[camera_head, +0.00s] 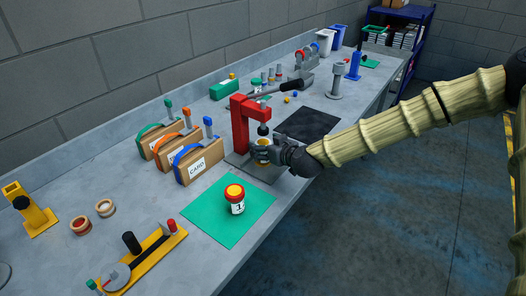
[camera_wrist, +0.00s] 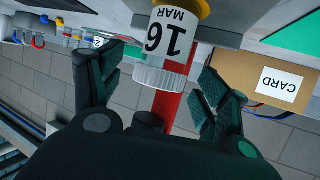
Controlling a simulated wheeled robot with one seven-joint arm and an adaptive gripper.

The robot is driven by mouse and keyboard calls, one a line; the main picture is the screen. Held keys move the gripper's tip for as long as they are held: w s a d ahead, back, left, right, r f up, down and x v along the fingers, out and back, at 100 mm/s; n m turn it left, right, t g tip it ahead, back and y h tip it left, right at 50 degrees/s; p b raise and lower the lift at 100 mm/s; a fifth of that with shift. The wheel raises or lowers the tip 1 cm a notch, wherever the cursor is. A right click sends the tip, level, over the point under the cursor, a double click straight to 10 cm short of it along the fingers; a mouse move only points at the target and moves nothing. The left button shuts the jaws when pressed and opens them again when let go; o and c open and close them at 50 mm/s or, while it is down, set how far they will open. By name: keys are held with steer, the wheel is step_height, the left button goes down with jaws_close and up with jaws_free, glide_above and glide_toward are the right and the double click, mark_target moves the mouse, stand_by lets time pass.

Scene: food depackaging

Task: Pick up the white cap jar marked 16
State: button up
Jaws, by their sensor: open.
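The jar marked 16 (camera_wrist: 172,38) shows upside down in the wrist view, with a "16 MAR" label, a whitish ribbed cap (camera_wrist: 165,77) and a yellow part at the far end from the cap. In the head view the jar (camera_head: 262,158) stands by the red press (camera_head: 241,122), partly hidden by my gripper. My gripper (camera_head: 268,153) is open, its two fingers (camera_wrist: 162,72) on either side of the jar. I see gaps between fingers and jar in the wrist view; contact is not visible.
A red-and-yellow-lidded jar (camera_head: 235,200) stands on a green mat (camera_head: 208,222) in front. Card boxes (camera_head: 199,163) with coloured handles stand to the left. A dark mat (camera_head: 306,124) lies right of the press. The press head is close above the jar.

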steer(key=shift+x, duration=0.9)
steer(key=c, duration=1.2)
steer(key=shift+c, duration=0.2)
